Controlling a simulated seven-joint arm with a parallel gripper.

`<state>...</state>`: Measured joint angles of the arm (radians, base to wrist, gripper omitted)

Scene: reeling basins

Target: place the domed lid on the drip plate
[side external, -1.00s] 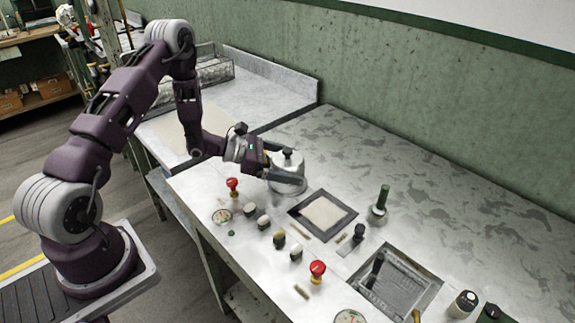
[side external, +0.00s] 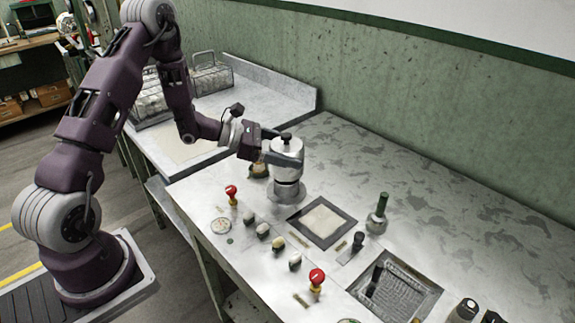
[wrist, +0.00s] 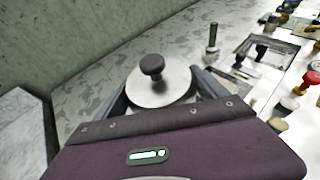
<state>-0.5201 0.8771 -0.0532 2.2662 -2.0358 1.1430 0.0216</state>
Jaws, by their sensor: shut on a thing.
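The domed lid (side external: 288,148) is pale metal with a black knob on top. My gripper (side external: 284,160) is shut on it and holds it upright, above a round metal base (side external: 288,190) on the bench. I cannot tell how large the gap between them is. In the wrist view the lid (wrist: 163,92) sits between the two fingers of my gripper (wrist: 162,100). A pale square plate in a dark frame (side external: 322,220), which looks like the drip plate, lies flat and bare to the right and nearer the camera.
A red-topped knob (side external: 231,194) and several small knobs line the front edge. A green-handled tool (side external: 378,214) stands right of the plate. A sunken grated basin (side external: 398,292) lies at the lower right. A wire basket (side external: 211,76) stands on the back-left counter.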

